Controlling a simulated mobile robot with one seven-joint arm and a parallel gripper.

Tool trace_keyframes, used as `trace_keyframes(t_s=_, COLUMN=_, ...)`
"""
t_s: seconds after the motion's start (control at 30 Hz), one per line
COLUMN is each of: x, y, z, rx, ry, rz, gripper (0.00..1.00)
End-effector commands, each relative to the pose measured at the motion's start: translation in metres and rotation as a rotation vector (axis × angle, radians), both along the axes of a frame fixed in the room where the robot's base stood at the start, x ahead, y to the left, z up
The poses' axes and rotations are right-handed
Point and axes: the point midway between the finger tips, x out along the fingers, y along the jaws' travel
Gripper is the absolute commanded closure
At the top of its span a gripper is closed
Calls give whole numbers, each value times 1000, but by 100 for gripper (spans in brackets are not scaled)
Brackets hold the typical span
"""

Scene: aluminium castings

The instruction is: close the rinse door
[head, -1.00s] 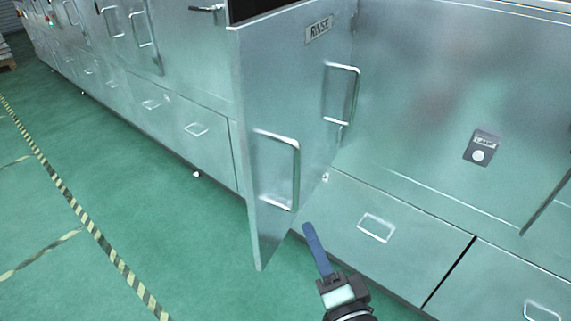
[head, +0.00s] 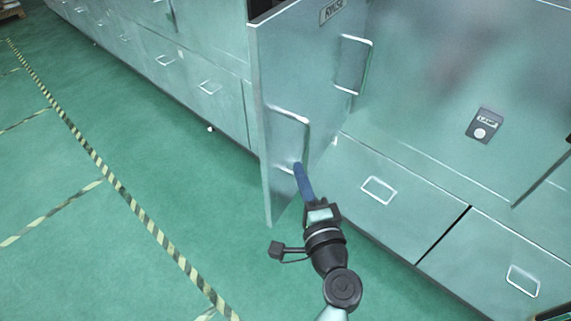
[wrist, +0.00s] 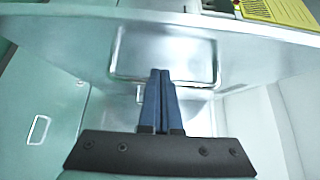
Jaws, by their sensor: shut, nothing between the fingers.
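The rinse door (head: 277,75) stands open in the head view, swung out from the cabinet front with its free edge over the green floor. It bears a RINSE plate (head: 330,11) and a bright looped handle (head: 307,135). My gripper (head: 297,165), with its blue fingers together and empty, is at the lower part of this handle; whether it touches cannot be told. In the wrist view the blue fingertips (wrist: 160,72) overlap the handle's loop (wrist: 117,58) on the door panel (wrist: 75,40).
A second looped handle (head: 370,68) shows near the door's hinge side. A lamp box (head: 485,125) is on the cabinet front to the right, above drawers (head: 400,222). The green floor (head: 150,262) left of the door is open, crossed by striped tape (head: 125,206).

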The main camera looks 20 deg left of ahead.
Motion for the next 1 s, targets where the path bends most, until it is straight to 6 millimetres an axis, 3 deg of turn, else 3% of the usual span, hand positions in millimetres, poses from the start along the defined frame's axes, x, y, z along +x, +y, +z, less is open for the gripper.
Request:
trace_keyframes(t_s=0.03, x=-1, y=11, z=2, rx=1, ry=4, rz=7, gripper=100)
trace_keyframes(t_s=0.2, x=2, y=29, z=1, rx=0, ry=3, rz=5, gripper=100)
trace_keyframes(t_s=0.77, x=3, y=38, z=-1, rx=0, ry=1, rz=4, gripper=100)
trace_keyframes(t_s=1.0, x=6, y=72, z=-1, rx=0, ry=0, rz=8, gripper=100)
